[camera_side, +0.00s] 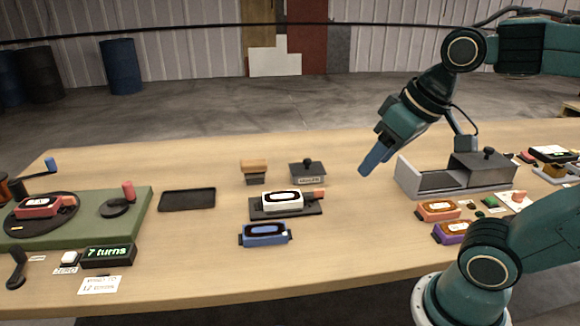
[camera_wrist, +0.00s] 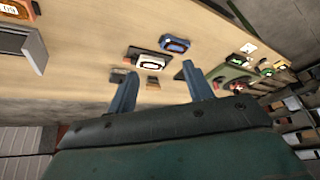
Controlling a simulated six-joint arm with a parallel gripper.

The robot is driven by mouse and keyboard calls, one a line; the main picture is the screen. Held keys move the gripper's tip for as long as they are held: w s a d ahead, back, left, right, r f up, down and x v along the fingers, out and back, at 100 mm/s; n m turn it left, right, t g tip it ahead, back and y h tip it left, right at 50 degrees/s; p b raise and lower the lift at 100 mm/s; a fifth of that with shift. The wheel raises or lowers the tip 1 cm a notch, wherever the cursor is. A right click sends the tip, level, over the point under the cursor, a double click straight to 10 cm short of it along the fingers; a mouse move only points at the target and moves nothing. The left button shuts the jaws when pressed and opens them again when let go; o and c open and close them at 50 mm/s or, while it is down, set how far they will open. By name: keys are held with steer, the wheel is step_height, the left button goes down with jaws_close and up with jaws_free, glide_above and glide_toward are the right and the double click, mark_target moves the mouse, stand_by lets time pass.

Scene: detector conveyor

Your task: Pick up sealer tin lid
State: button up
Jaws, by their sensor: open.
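The sealer tin (camera_side: 308,179) is a small dark grey box with a label on its front, standing on the table behind the white device. Its dark lid (camera_side: 308,167) with a round black knob sits on top. My gripper (camera_side: 370,165) is above the table to the right of the tin, apart from it, with blue fingers pointing down. In the wrist view my gripper (camera_wrist: 160,90) shows two fingers spread wide with nothing held between them.
A brown-topped block (camera_side: 254,167) stands left of the tin, and a white device on a dark base (camera_side: 262,210) lies in front. A black tray (camera_side: 187,199) lies left. Bare table lies behind the tin.

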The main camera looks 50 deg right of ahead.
steer(key=w+d+r+m+g, duration=0.1)
steer(key=w+d+r+m, duration=0.1)
steer(key=w+d+m, duration=0.6)
steer(key=w+d+r+m+g, duration=0.2)
steer(key=w+d+m, duration=0.1)
steer(key=w, duration=0.9)
steer(key=w+d+f+m+g, duration=0.2)
steer(key=w+d+f+m, duration=0.8)
steer(key=d, duration=0.6)
step_height(320, 180, down, 2)
steer(key=shift+w+d+f, duration=0.2)
steer(key=shift+w+f, duration=0.05)
steer(key=shift+w, duration=0.45)
steer(key=shift+f, duration=0.1)
glide_above(308, 160)
steer(key=shift+f, duration=4.2)
